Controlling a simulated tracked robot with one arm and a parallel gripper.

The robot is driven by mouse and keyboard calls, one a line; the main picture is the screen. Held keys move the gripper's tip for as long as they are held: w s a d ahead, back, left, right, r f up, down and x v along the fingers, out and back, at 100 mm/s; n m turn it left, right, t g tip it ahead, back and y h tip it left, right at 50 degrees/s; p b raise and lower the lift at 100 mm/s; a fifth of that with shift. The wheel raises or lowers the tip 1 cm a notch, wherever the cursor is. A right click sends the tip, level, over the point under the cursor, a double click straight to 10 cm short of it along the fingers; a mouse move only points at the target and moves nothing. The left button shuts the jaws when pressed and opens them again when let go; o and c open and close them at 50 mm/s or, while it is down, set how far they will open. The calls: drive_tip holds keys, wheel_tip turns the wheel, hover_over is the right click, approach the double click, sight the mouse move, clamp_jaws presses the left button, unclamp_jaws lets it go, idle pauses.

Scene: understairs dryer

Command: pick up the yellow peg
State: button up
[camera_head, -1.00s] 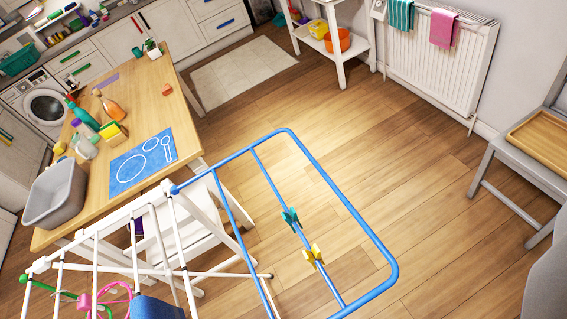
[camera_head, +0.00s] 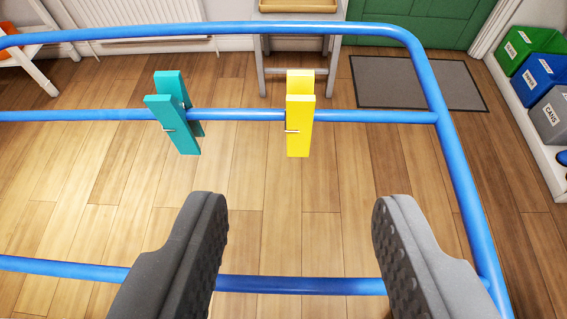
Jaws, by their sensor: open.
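The yellow peg (camera_head: 299,125) is clipped upright on the middle blue rail of the drying rack (camera_head: 375,116), right of the picture's middle. My gripper (camera_head: 295,215) is open, its two dark grey fingers coming up from the bottom of the view. Nothing is between the fingers. A teal peg (camera_head: 176,124) is clipped on the same rail to the left of the yellow one.
The rack's outer blue bar runs along the top and right, and another rail passes low behind the fingers. Beyond are a radiator (camera_head: 150,15), a grey mat (camera_head: 415,82) and green, blue and grey bins (camera_head: 539,82) at the right. Bare wooden floor shows below the rack.

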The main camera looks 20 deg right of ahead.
drive_tip(key=b, duration=0.1)
approach(303, 104)
drive_tip(key=x, duration=0.4)
drive_tip(key=shift+w+f, duration=0.15)
drive_tip(key=shift+w, duration=0.2)
drive_tip(key=b+x, duration=0.1)
drive_tip(key=x, duration=0.4)
drive_tip(key=shift+d+f+b, duration=0.1)
drive_tip(key=shift+b, duration=0.2)
clamp_jaws()
